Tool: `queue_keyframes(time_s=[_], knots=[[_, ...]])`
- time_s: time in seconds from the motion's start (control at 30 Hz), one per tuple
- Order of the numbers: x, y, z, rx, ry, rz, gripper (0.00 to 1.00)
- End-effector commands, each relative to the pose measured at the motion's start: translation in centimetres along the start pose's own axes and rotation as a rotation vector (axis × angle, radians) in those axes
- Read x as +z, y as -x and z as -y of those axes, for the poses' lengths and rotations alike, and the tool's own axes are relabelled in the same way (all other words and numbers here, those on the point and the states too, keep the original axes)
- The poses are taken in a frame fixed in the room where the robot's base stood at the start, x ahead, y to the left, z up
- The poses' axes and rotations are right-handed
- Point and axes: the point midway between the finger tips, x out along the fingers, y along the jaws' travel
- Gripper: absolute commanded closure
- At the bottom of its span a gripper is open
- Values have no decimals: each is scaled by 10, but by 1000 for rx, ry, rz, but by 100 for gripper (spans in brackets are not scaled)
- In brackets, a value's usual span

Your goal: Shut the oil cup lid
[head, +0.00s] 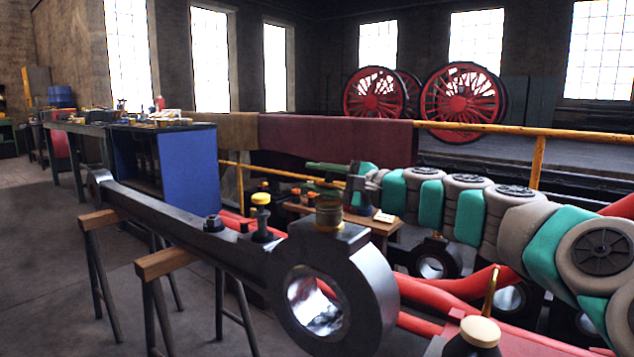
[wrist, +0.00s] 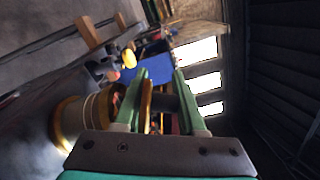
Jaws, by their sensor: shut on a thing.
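The oil cup (head: 329,213) is a squat brass cylinder upright on top of the rod's large ring end. It also shows in the wrist view (wrist: 72,120), left of my fingers. My gripper (head: 318,176) is just above the cup, with its green fingers pointing left. The lid looks raised, not lying flat over the cup. Its hinge and exact contact with the fingers are hard to make out.
The long steel rod (head: 180,218) rests on trestles (head: 165,262). A smaller yellow-topped fitting (head: 261,199) stands on it, left of the cup. A small wooden table (head: 378,226) is behind. A brass-capped post (head: 480,331) stands at the front right. Open floor lies left.

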Motion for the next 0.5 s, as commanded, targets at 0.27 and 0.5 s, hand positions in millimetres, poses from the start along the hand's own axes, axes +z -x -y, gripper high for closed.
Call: queue_keyframes(time_s=[0.27, 0.5], knots=[[0, 1, 1, -2, 9, -2, 100], [0, 1, 1, -2, 8, -2, 54]])
